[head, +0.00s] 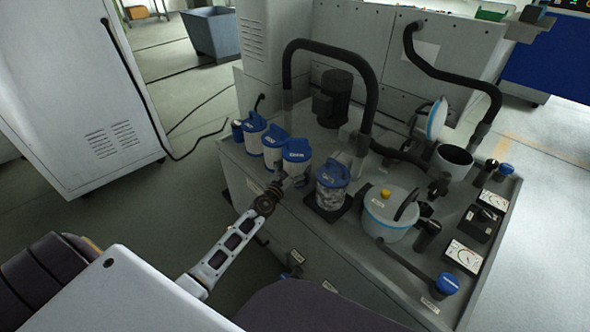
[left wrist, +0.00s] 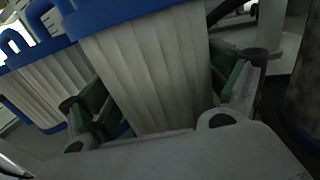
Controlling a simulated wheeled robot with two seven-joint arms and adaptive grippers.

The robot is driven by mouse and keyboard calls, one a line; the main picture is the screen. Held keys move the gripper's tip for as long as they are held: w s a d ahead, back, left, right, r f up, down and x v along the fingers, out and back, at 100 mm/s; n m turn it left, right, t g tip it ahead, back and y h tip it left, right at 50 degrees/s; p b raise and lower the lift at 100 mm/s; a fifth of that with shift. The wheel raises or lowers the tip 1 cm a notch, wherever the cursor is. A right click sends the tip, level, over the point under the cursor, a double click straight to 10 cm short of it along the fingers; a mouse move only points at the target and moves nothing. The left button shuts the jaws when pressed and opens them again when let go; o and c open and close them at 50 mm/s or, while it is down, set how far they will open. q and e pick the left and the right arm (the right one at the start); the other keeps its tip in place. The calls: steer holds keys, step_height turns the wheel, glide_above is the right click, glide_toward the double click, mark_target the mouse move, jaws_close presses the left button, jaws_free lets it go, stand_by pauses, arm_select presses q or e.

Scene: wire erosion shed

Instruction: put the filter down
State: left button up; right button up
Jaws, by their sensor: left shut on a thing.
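A white pleated filter (head: 297,158) with a blue cap is in the jaws of my left gripper (head: 290,181), at the near left part of the machine top. In the left wrist view the filter (left wrist: 150,68) fills the space between the green-padded fingers of the left gripper (left wrist: 168,98). I cannot tell whether its base touches the surface. Two similar filters (head: 274,146) (head: 254,133) stand in a row behind it to the left. A greyer, dirty-looking filter (head: 332,190) stands on a dark square pad to its right. My right gripper is out of view.
An open round housing (head: 453,160) with its lid (head: 437,118) raised stands at the right. A closed white housing (head: 391,213) is in front of it. A black hose (head: 371,95) arches behind the filters. Gauges (head: 463,256) and blue-capped pipes line the right edge.

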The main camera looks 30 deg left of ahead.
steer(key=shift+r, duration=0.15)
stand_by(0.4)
arm_select(q)
steer(key=o, duration=1.3)
steer(key=shift+f, duration=0.1)
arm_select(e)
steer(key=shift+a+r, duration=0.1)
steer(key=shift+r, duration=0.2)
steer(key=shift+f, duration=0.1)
